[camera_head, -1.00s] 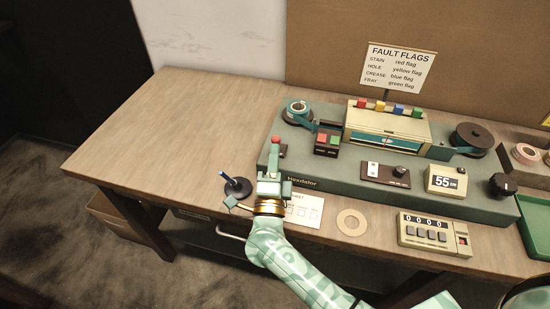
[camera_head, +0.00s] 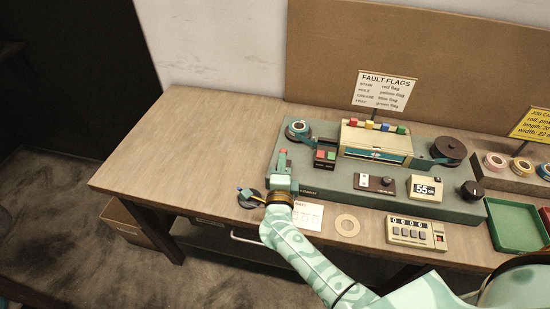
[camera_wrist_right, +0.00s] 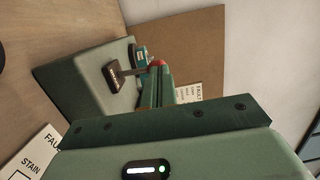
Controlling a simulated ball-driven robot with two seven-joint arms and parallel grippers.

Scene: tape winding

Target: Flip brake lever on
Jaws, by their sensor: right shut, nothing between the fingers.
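The brake lever, with a red knob (camera_head: 283,152), stands at the left end of the green winding machine (camera_head: 335,184). My right gripper (camera_head: 282,168) is shut and empty just in front of the knob and covers the lever's lower part. In the right wrist view, the narrow fingers (camera_wrist_right: 156,88) lie close together and a red end (camera_wrist_right: 158,62) shows at their tips. I cannot tell whether they touch the lever or which way it is set. My left gripper is not in view.
A dark round base with a blue piece (camera_head: 249,198) stands left of my right wrist. A cardboard ring (camera_head: 347,226) and a counter (camera_head: 417,232) lie along the front edge. The tape head with coloured flags (camera_head: 376,143) is on the machine. The table's left side is clear.

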